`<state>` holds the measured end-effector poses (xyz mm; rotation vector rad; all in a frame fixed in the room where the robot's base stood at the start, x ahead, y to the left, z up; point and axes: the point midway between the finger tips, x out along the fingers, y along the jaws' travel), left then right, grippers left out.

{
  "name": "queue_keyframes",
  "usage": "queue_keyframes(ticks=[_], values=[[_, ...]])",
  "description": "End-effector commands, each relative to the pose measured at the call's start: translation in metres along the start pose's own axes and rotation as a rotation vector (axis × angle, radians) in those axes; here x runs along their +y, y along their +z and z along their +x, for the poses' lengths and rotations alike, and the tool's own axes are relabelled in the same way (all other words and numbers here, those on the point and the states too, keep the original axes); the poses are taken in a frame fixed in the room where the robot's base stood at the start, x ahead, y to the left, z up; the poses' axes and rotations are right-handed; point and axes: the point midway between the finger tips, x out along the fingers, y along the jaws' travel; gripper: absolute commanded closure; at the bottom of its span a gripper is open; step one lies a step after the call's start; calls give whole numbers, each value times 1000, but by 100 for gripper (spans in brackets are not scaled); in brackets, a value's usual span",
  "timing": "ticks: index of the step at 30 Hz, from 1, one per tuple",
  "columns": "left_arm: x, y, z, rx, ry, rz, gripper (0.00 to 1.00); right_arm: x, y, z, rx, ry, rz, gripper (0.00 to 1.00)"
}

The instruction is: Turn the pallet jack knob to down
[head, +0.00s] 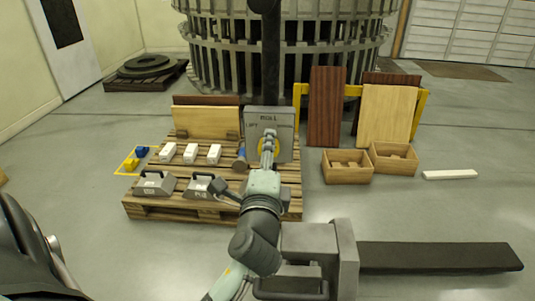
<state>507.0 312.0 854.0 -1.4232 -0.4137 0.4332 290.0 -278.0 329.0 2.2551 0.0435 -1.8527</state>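A grey upright panel (284,125) stands at the back right of the wooden pallet, with lettering that seems to read "ROLL" at the top and "LIFT" at its left. A yellow patch (260,146) shows on its face, partly covered by my gripper. No knob can be made out clearly; it may be hidden behind the gripper. Whether the fingers are open, shut or touching anything is too small to tell. My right gripper is not in view.
The pallet (165,211) also carries white blocks (191,154) and grey handled weights (155,184). A grey metal piece (342,262) with a long dark bar (440,257) lies at the lower right. Two wooden boxes (346,175) stand right of the pallet.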

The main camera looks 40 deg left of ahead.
Motion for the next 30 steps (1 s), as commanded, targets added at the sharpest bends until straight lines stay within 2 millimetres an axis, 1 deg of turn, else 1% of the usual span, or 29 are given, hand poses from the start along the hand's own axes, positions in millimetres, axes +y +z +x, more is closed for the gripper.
queue_keyframes(ticks=[5, 8, 11, 14, 21, 24, 27, 30], values=[[1, 0, 0, 0, 3, -1, 40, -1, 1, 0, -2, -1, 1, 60], [2, 0, -1, 1, 4, -1, 40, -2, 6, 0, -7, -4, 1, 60], [2, 0, -8, 1, 5, -1, 40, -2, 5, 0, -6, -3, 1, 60], [4, -1, -22, 2, 9, -1, 40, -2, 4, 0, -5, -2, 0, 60], [4, 0, -74, 1, 10, 0, 40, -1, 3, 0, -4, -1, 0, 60], [2, 0, -93, 2, 8, 1, 40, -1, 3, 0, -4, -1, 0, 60], [3, 0, -107, 2, 7, 1, 40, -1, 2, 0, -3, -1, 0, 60], [2, 0, -116, 1, 5, 0, 40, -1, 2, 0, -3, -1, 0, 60]])
